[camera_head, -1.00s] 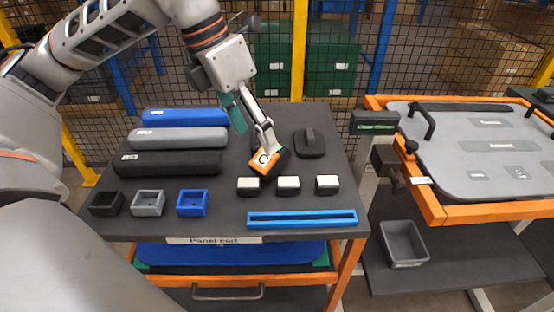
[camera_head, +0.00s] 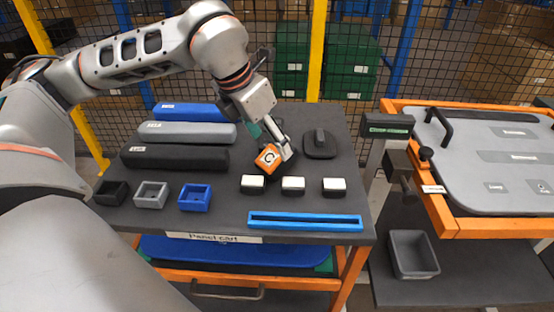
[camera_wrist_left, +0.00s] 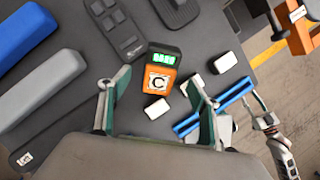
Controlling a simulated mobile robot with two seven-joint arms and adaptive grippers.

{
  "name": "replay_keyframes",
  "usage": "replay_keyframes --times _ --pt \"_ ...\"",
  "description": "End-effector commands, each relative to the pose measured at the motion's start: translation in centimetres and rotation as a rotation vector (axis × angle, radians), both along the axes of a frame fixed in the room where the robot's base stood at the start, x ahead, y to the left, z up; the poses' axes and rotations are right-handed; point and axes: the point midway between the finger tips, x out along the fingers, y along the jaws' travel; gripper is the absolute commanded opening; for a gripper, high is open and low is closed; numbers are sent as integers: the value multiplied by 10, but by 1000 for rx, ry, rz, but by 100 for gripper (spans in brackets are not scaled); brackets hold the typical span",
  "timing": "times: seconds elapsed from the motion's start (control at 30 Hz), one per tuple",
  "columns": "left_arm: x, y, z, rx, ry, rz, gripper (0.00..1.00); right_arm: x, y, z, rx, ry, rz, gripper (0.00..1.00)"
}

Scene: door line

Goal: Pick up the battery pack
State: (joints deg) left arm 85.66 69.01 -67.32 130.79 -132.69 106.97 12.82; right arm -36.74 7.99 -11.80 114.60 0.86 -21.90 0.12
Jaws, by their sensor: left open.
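The battery pack (camera_head: 267,158), an orange and black block with a white C label, stands on the dark cart top. In the left wrist view the battery pack (camera_wrist_left: 160,80) shows green lights on its dark end. My left gripper (camera_head: 271,143) is over it. In the left wrist view my left gripper (camera_wrist_left: 151,88) is open, with the pack beyond the fingertips, nearer the right finger. I see no contact. In the head view one finger hides part of the pack. What looks like my right gripper (camera_wrist_left: 268,122) is small at the lower right of the wrist view.
Three white-topped blocks (camera_head: 293,185) and a blue tray (camera_head: 304,221) lie in front. A black handled pad (camera_head: 320,145) is to the right. Long cases (camera_head: 175,157) and small bins (camera_head: 151,195) are left. An orange-framed cart (camera_head: 490,226) stands at the right.

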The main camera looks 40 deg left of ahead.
Motion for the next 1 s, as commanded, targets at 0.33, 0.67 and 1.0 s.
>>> replay_keyframes --times 0.33,0.67,1.0 --pt "21 -6 -39 -1 3 1 62 1 -2 -4 -5 0 -2 40" --pt "23 -7 -41 -1 1 0 52 4 -2 -3 -6 -4 -1 40" --pt "23 -7 -40 0 -2 -1 4 3 -2 -4 -6 -2 0 40"
